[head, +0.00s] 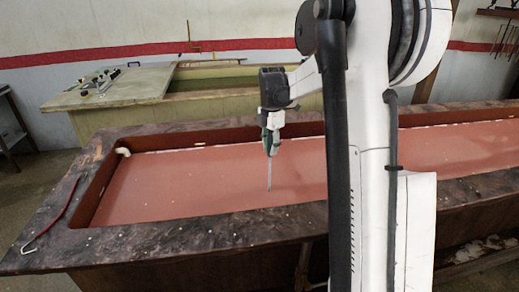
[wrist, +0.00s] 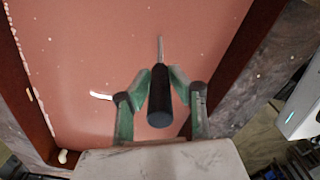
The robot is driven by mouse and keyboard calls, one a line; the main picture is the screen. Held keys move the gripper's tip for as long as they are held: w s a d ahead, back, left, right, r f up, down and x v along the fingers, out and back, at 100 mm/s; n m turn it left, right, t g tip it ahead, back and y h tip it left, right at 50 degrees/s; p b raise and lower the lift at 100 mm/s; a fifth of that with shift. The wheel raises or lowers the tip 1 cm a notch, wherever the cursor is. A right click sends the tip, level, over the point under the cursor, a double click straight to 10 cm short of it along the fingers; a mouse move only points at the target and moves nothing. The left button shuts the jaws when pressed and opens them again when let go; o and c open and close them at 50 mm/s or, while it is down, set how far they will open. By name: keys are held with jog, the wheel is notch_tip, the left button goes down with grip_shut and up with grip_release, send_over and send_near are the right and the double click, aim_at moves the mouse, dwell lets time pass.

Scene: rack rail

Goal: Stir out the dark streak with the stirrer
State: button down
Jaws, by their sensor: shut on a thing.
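My gripper (head: 270,142) is shut on the stirrer and holds it over the left half of the tank. The stirrer has a black handle (wrist: 159,105) between the green fingers (wrist: 160,92). Its thin metal rod (head: 269,174) points down; I cannot tell whether its tip is in the liquid or just above. The liquid (head: 180,185) is a flat, dull red-pink surface with small pale specks. I make out no clear dark streak on it in either view; my arm hides part of the tank in the head view.
The tank's wide, dark, stained rim (head: 150,240) surrounds the liquid. A red-handled hook (head: 52,217) lies on the rim at the left. A white fitting (head: 123,151) sits at the tank's far-left corner. Behind stands another tank with a pale lid (head: 125,88).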

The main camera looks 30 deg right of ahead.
jog(key=w+a, duration=0.3)
jog(key=a, duration=0.5)
jog(key=w+a, duration=0.3)
jog(key=a, duration=0.5)
jog(key=s+d+b, duration=0.1)
jog(key=s+d, duration=0.2)
jog(key=d, duration=0.6)
jog(key=shift+s+d, duration=0.2)
dwell(0.4)
notch_tip(320, 180, up, 16)
jog(key=p, duration=0.8)
dwell(0.3)
dwell(3.1)
